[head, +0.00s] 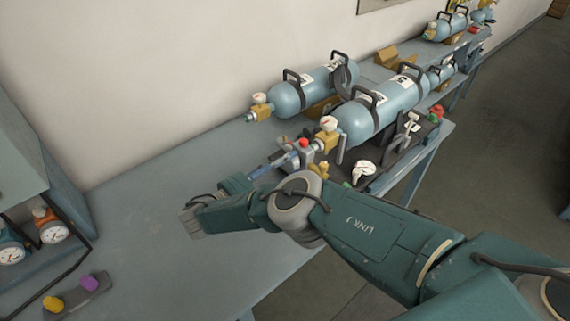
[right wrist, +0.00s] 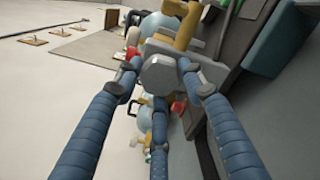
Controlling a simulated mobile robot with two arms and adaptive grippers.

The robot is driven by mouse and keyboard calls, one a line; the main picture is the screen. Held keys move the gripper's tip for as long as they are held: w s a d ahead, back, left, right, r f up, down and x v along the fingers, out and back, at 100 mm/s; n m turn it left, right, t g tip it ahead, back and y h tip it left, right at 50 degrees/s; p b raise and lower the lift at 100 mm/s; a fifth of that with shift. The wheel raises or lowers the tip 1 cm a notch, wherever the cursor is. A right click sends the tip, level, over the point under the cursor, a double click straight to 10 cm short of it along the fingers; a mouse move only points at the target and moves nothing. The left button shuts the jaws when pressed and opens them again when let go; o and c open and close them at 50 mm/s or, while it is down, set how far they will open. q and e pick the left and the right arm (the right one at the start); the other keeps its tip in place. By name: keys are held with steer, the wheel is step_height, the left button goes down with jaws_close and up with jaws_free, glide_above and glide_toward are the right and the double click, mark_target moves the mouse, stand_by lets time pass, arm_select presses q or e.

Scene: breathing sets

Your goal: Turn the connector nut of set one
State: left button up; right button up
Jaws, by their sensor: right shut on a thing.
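Two light-blue cylinders lie on the long grey table in the head view, a front one (head: 383,108) and a rear one (head: 312,88). The front one has a white gauge (head: 328,123) and brass fittings at its left end. My right gripper (head: 290,158) comes from the left at a grey fitting with a red knob, just left of this cylinder's valve end. In the right wrist view its blue fingers (right wrist: 160,85) are closed around a grey, many-sided connector nut (right wrist: 162,73). Finger and wrist parts hide most of the nut in the head view. My left gripper is out of view.
A shelf unit (head: 30,165) with gauges stands at the left, with a small tray of yellow and purple knobs (head: 80,292) in front. A loose white gauge (head: 363,171) is near the front cylinder. The table's left middle (head: 150,225) is clear.

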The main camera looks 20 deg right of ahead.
steer(key=m, duration=0.3)
steer(key=shift+f, duration=0.25)
steer(key=shift+r+m, duration=0.15)
steer(key=shift+m, duration=1.05)
steer(key=shift+w+r, duration=0.1)
steer(key=o, duration=1)
steer(key=shift+o, duration=0.6)
steer(key=shift+w, duration=0.3)
steer(key=shift+s, duration=0.2)
